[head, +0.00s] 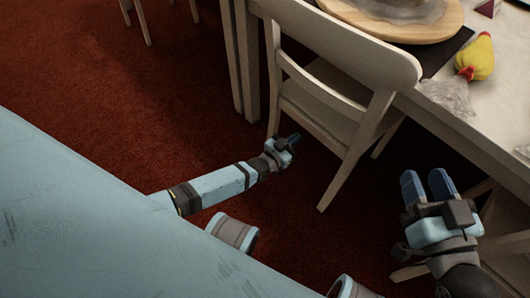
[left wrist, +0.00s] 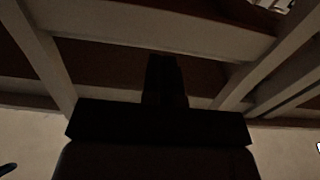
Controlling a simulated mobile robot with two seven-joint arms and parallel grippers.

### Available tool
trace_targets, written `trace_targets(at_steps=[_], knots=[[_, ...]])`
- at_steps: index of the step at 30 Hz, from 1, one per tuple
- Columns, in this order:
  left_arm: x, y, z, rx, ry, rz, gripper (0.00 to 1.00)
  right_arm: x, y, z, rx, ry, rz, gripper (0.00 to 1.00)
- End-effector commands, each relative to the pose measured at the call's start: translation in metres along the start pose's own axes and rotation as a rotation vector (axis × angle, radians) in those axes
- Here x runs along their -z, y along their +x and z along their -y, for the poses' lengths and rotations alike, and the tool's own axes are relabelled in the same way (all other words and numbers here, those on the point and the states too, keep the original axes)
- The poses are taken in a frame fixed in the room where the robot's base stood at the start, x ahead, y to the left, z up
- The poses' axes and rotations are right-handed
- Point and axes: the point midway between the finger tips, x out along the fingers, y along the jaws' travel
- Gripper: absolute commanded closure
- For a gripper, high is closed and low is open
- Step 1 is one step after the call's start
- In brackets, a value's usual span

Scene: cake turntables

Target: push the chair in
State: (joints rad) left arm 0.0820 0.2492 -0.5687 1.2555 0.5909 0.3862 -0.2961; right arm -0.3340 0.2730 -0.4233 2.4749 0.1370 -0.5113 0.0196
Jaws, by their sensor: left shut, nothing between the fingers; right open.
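The cream-white chair (head: 345,47) stands upright at the table (head: 450,108) in the head view. Its backrest overlaps the view of the table's edge, so I cannot tell how far its seat reaches under the tabletop. My left gripper (head: 291,142) is shut and empty, low beside the chair's near legs; contact with the chair is unclear. In the left wrist view, my dark left gripper (left wrist: 166,75) points toward pale bars and legs, likely the chair's frame (left wrist: 150,38). My right gripper (head: 427,184) is open and empty, right of the chair, below the table edge.
Another pale chair's legs (head: 138,20) show at the upper left. Pale furniture bars (head: 503,220) stand near my right gripper. Red carpet (head: 140,110) is open at left.

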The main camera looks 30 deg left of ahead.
Motion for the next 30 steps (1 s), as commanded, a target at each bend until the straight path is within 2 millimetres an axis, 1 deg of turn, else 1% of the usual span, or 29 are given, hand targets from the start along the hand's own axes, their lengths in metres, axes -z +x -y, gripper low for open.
trace_targets(at_steps=[1,3,7,10,13,20,22,23,26,29,30], knots=[[0.003,-0.009,0.001,0.001,0.001,0.002,1.00,0.008,0.000,0.000,0.000,0.000,0.000,0.57],[0.002,-0.020,0.000,0.000,0.001,0.004,1.00,0.013,0.000,0.001,0.000,0.000,0.000,0.57],[0.002,-0.038,0.000,0.000,-0.001,0.003,1.00,0.021,-0.001,0.001,0.000,0.000,0.000,0.57],[0.002,-0.048,0.000,0.000,0.000,0.001,1.00,0.025,-0.001,0.001,0.000,0.000,0.000,0.57],[0.000,-0.052,0.000,0.000,0.001,0.000,1.00,0.025,-0.001,0.001,0.000,0.000,0.000,0.57],[-0.001,-0.051,0.000,0.000,0.000,0.000,1.00,0.024,-0.001,0.001,0.000,0.000,0.000,0.57],[0.002,-0.051,0.000,0.000,0.000,0.000,1.00,0.027,-0.001,0.001,0.000,0.000,-0.001,0.57],[0.005,-0.051,0.000,0.000,0.000,0.000,1.00,0.030,-0.001,0.001,0.000,0.000,-0.001,0.57],[0.026,-0.051,0.000,0.000,0.000,0.000,1.00,0.051,-0.001,0.002,0.000,0.000,-0.001,0.57],[0.059,-0.051,0.000,0.000,0.000,0.000,1.00,0.084,-0.002,0.004,0.000,0.000,-0.001,0.57],[0.074,-0.051,0.000,0.000,0.000,0.000,1.00,0.099,-0.003,0.004,0.000,0.000,-0.001,0.57]])
